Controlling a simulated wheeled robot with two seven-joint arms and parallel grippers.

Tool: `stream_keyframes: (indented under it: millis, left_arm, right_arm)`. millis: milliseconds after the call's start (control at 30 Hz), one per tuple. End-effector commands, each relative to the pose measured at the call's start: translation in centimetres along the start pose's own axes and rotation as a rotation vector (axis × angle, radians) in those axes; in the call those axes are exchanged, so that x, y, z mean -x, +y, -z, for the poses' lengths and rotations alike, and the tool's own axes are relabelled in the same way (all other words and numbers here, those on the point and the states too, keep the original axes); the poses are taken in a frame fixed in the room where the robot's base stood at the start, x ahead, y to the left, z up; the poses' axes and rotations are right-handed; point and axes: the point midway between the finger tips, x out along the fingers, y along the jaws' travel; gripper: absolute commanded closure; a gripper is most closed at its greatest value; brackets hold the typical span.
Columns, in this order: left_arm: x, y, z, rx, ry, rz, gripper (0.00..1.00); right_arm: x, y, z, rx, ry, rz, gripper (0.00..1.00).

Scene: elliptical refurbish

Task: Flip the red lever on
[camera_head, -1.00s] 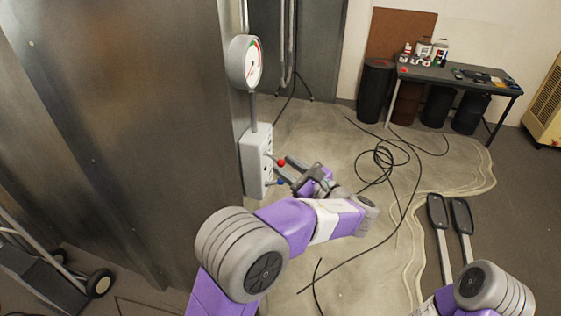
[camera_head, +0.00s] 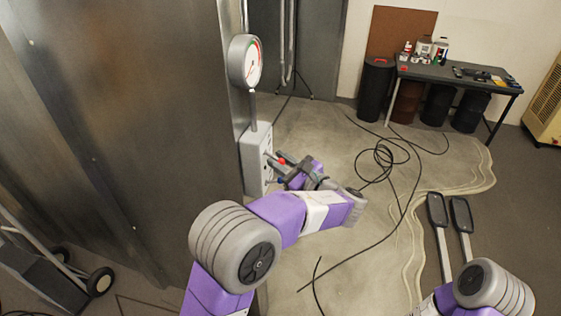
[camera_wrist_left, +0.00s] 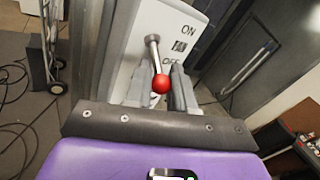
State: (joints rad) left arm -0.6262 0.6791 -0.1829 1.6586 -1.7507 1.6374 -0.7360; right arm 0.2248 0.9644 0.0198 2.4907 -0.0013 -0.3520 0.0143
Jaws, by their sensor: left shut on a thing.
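The red lever (camera_wrist_left: 160,83) is a metal rod with a red ball at its end, on a white switch box (camera_wrist_left: 180,22) marked ON above and OFF below. In the left wrist view the ball end points down, beside the OFF label. My left gripper (camera_wrist_left: 156,90) is shut on the red lever, with a finger on each side of the ball. In the head view the lever's red ball (camera_head: 281,161) shows at the tips of my left gripper (camera_head: 284,170).
A round gauge (camera_head: 245,61) stands above the box. A large metal cabinet (camera_head: 110,120) fills the left side. Black cables (camera_head: 385,160) lie on the floor. A table (camera_head: 455,78) with small items stands at the back right. A hand truck (camera_head: 50,265) is at lower left.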

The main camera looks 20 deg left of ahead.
Motion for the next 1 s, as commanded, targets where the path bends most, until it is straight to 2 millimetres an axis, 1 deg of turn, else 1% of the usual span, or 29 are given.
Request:
stream_keyframes:
  millis: [167,367,700,1000]
  left_arm:
    - [0.2,-0.2,-0.5,0.026,0.051,-0.01,1.0]
    - [0.4,-0.6,-1.3,0.091,0.164,-0.038,1.0]
    - [0.5,-1.0,-2.8,0.247,0.433,-0.106,1.0]
    - [0.3,-1.2,-3.9,0.37,0.646,-0.157,1.0]
  right_arm:
    - [0.9,-0.3,0.0,0.0,0.0,0.0,0.57]
    - [2.7,-1.0,-0.1,0.0,0.0,0.0,0.57]
    - [6.0,-2.2,-0.3,0.0,0.0,0.0,0.57]
    - [8.0,-3.0,-0.3,0.0,0.0,0.0,0.57]
